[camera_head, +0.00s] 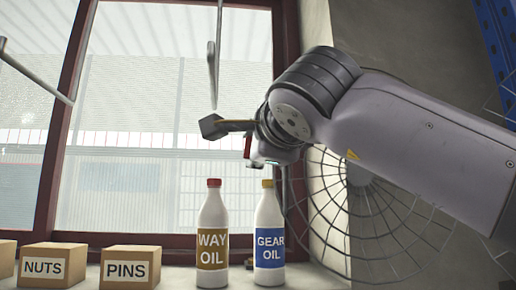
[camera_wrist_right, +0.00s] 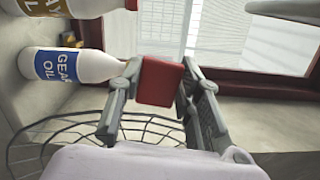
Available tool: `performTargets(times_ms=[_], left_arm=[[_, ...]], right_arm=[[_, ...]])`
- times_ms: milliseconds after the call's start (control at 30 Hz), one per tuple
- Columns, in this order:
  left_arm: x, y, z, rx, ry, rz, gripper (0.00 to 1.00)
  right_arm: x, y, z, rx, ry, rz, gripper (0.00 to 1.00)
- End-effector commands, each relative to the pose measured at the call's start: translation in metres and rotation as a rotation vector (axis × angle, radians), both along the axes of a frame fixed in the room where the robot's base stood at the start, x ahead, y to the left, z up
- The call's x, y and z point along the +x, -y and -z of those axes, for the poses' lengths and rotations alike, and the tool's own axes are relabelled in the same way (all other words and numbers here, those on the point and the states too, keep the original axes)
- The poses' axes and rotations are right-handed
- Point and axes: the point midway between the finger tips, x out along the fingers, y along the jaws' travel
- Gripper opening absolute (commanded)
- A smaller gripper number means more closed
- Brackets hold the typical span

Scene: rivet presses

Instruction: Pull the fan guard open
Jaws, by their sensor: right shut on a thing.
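The fan guard (camera_head: 375,215) is a round cage of thin grey wire at the right of the head view, partly hidden behind my right arm. Its wires also show at the lower left of the right wrist view (camera_wrist_right: 55,135). My right gripper (camera_head: 243,140) is at the upper left of the guard, above the oil bottles. In the wrist view its two fingers are shut on a red tab (camera_wrist_right: 158,82); a bit of red also shows at the fingers in the head view. Whether the tab joins the guard is hidden. My left gripper is not in view.
A way oil bottle (camera_head: 212,225) and a gear oil bottle (camera_head: 269,225) stand upright on the sill, below the gripper. Boxes marked nuts (camera_head: 52,252) and pins (camera_head: 131,254) stand to their left. A red-framed window (camera_head: 68,90) is behind. A blue rack (camera_head: 497,40) is upper right.

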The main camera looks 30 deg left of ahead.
Motion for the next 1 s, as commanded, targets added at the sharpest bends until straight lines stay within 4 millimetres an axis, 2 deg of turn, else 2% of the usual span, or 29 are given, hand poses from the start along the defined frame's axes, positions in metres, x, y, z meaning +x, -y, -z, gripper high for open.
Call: performTargets(times_ms=[167, 200, 500, 867, 1000], left_arm=[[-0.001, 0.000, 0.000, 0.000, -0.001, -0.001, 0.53], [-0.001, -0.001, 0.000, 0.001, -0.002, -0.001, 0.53], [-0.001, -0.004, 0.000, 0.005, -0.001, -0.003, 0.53], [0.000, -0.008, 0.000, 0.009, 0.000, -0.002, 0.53], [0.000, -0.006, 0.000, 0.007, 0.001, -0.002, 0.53]], right_arm=[[-0.003, -0.001, -0.002, 0.004, 0.003, -0.005, 0.00], [-0.003, -0.001, -0.002, 0.005, 0.004, -0.005, 0.34], [-0.001, 0.000, -0.002, 0.003, 0.003, -0.001, 0.53], [-0.001, 0.003, -0.002, 0.002, 0.002, 0.001, 0.53], [-0.010, 0.010, -0.002, 0.002, 0.005, 0.000, 0.53]])
